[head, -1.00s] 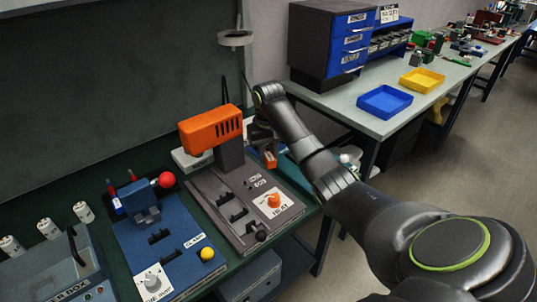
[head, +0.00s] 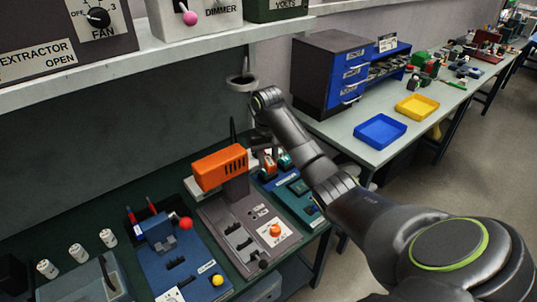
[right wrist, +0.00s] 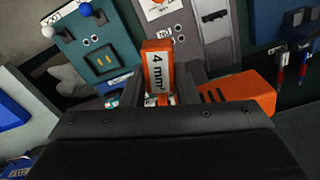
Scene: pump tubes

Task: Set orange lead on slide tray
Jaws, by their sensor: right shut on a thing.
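My right gripper (right wrist: 159,92) is shut on the orange lead (right wrist: 158,62), a block with a white label reading "4 mm²". In the head view the right gripper (head: 266,152) is partly hidden by its own arm, and the lead (head: 269,164) shows small beneath it, just right of the grey machine with the orange head. In the right wrist view the orange head (right wrist: 238,96) is right of the fingers. I cannot tell which part is the slide tray. My left gripper is not in view.
The grey machine (head: 247,222) has black brackets and an orange knob. A teal unit (head: 303,197) stands right of it, a blue unit (head: 160,268) with red and yellow balls left of it. A white shelf (head: 170,45) overhangs the bench. A blue tray (head: 379,131) is on the far table.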

